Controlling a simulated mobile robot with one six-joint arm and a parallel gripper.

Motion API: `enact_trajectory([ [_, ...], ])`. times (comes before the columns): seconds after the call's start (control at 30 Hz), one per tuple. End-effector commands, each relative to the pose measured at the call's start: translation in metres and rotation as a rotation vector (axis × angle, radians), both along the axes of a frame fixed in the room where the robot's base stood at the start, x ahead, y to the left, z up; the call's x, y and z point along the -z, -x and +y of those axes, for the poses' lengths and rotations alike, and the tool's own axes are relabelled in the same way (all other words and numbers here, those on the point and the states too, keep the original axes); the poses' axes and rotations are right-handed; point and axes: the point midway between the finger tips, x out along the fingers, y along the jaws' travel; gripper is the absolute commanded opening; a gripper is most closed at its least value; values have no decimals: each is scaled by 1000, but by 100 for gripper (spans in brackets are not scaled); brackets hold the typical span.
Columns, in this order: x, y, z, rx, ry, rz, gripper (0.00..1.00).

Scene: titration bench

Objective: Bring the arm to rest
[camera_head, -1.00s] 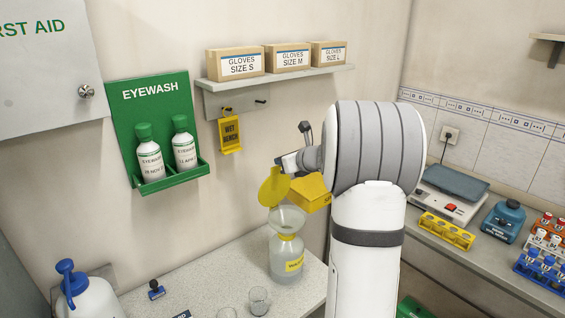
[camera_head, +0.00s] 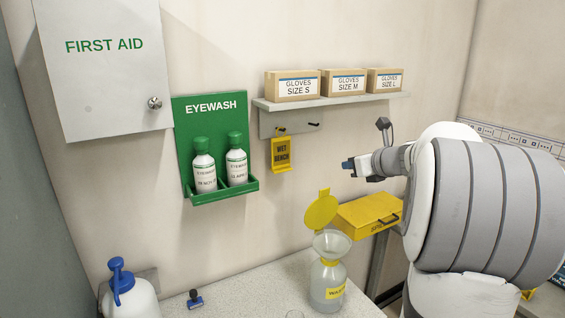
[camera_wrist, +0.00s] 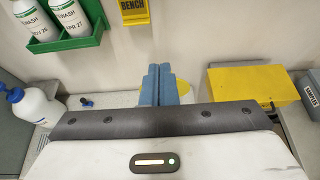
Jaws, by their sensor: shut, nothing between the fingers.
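My gripper (camera_head: 347,165) is up in the air at the right of the head view, in front of the wall and above the yellow lid of the waste bottle. Its blue fingers are together with nothing between them. They also show side by side in the wrist view (camera_wrist: 159,84). My grey and white arm fills the right side of the head view and hides part of the bench there. The fingers appear apart from everything around them.
A clear waste bottle (camera_head: 327,287) with a funnel and raised yellow lid (camera_head: 321,212) stands on the bench (camera_head: 245,296). A yellow box (camera_head: 366,214) is behind it. The eyewash station (camera_head: 210,135), glove shelf (camera_head: 330,102) and hanging yellow sign (camera_head: 281,153) are on the wall.

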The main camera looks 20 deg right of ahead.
Motion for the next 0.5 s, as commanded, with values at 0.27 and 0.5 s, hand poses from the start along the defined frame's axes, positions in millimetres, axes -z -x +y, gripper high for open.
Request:
enact_trajectory([
  [0.27, 18, 30, 75, -269, 312, 42, 0],
  [0.5, 80, 146, 199, -1035, 1078, 31, 0],
])
